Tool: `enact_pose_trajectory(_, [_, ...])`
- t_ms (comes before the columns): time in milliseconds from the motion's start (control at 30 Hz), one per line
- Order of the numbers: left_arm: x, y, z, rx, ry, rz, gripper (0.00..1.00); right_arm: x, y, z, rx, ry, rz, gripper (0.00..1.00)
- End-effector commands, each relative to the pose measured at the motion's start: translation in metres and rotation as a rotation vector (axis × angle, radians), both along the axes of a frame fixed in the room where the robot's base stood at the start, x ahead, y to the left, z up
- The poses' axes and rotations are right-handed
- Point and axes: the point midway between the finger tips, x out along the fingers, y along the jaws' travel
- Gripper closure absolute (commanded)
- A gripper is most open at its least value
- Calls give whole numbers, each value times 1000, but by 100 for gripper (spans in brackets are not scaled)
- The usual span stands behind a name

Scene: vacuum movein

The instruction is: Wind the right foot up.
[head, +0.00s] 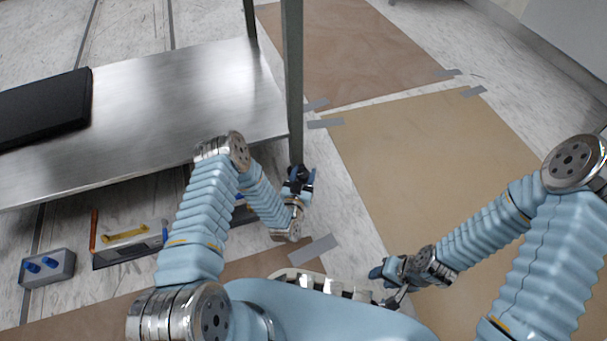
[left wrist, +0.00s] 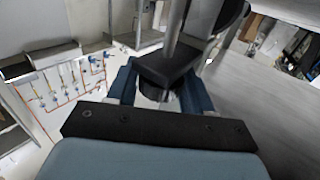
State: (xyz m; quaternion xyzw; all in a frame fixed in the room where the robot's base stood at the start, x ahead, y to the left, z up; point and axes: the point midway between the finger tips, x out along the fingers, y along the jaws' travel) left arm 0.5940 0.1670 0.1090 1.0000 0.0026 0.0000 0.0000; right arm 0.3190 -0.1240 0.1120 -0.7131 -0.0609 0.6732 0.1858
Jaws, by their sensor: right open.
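A grey metal leg (head: 293,80) stands at the right front corner of the steel table (head: 190,80). My left gripper (head: 299,180) is low, close to the bottom of this leg. In the left wrist view, its two blue fingers (left wrist: 160,88) stand apart, on either side of a dark round part under a black block (left wrist: 165,68). A grey post rises from there. I cannot tell whether the fingers touch the round part, or whether it is the foot. My right gripper (head: 384,273) is open and empty, low near my base, well away from the leg.
A black flat case (head: 45,105) lies on the table. A grey box with blue knobs (head: 47,267) and an open tray with tools (head: 130,245) are on the floor at left. Brown sheets (head: 430,150) taped to the floor leave free room at right.

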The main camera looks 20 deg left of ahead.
Motion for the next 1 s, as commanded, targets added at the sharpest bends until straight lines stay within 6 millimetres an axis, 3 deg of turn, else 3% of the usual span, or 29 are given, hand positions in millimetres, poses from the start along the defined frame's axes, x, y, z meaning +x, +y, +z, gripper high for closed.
enact_pose_trajectory(33, [0,0,0,0,0,0,62,0,0,0,0,0,0,59])
enact_pose_trajectory(167, [0,0,0,0,0,0,80,0,0,0,0,0,0,59])
enact_pose_trajectory(567, [-1,-1,-1,-2,1,88,80,0,0,0,0,0,0,59])
enact_pose_trajectory(1000, [-1,-2,-1,-1,1,459,80,0,0,1,0,0,0,59])
